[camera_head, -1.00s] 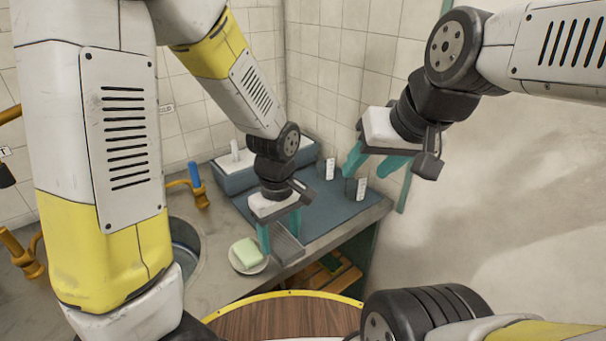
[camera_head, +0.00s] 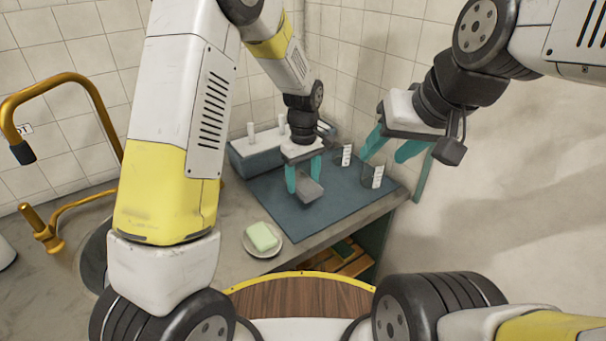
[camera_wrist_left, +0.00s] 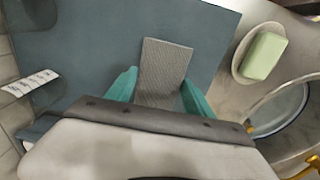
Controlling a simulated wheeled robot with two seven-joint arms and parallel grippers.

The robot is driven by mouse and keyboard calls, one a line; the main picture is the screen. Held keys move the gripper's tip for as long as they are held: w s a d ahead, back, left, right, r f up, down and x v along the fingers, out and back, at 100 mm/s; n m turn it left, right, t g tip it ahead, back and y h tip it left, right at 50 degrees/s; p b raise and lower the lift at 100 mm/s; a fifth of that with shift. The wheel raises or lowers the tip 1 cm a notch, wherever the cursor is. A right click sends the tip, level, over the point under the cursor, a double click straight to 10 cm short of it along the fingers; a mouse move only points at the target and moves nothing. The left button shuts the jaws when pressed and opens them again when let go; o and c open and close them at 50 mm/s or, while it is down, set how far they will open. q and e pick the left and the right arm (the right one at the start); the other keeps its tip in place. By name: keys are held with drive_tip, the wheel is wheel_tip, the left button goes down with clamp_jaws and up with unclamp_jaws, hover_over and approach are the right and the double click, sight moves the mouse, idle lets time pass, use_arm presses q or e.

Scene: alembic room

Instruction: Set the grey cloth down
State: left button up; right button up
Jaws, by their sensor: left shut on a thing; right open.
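The grey cloth (camera_head: 310,190) is a small folded, ribbed piece between the teal fingers of my left gripper (camera_head: 304,178). My left gripper is shut on it, over the blue-grey mat (camera_head: 270,195). In the left wrist view the cloth (camera_wrist_left: 164,70) sticks out past the fingertips (camera_wrist_left: 158,88), with the mat (camera_wrist_left: 90,50) behind it. I cannot tell whether the cloth touches the mat. My right gripper (camera_head: 390,148) is open and empty, to the right near the wall, above the mat's right end.
A green soap bar (camera_head: 261,236) lies on a white dish (camera_head: 250,249) at the counter's front. Two clear glasses with white labels (camera_head: 343,158) (camera_head: 374,178) stand at the mat's right. A blue-grey rack (camera_head: 255,154) stands behind. A brass tap (camera_head: 60,85) is at the left.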

sight(303, 183)
use_arm(q)
drive_tip(key=shift+s+f, duration=0.1)
drive_tip(key=shift+f, duration=1.65)
drive_tip(key=o, duration=1.2)
drive_tip(key=shift+f, duration=0.1)
